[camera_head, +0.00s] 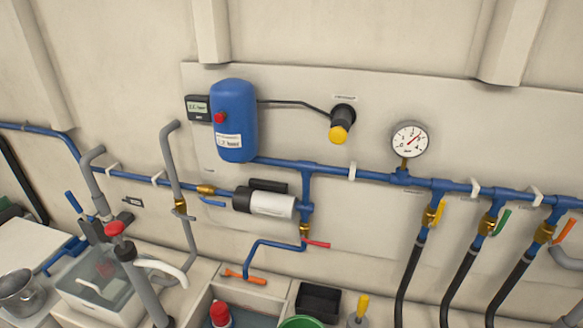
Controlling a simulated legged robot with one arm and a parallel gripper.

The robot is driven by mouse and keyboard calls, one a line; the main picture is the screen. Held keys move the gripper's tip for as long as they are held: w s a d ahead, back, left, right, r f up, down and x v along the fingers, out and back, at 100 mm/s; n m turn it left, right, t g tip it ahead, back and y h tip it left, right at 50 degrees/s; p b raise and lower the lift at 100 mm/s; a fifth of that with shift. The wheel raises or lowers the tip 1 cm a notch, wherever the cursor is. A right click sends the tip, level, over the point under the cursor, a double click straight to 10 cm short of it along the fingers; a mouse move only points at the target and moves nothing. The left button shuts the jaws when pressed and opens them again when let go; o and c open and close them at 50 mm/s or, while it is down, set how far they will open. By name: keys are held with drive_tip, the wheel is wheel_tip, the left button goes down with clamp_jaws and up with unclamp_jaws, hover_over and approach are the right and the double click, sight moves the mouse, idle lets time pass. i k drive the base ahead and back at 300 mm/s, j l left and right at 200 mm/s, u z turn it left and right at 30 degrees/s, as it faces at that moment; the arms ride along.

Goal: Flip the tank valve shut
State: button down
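My gripper is not in view. No readable label shows which valve is the tank valve. A brass valve (206,189) with a blue lever (212,203) sits on the blue pipe left of the pump; its lever slants slightly off the pipe line. A brass valve (304,230) with a red lever (317,243) sits on the vertical pipe below the pump; its lever points right, across the pipe. At right, three brass valves carry a yellow lever (440,212), a green lever (503,222) and an orange lever (565,230), above black hoses.
A blue pressure tank (234,120), a pump (265,202) and a gauge (409,139) are on the wall panel. Below stand a hand pump with a red knob (115,229), a clear box (100,295), a black tray (317,302) and a green bucket (301,322).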

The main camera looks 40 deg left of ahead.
sight(202, 198)
drive_tip(key=u, duration=2)
drive_tip(key=j+u, duration=0.15)
drive_tip(key=u, duration=0.3)
drive_tip(key=i+j+u, duration=0.1)
drive_tip(key=u, duration=0.35)
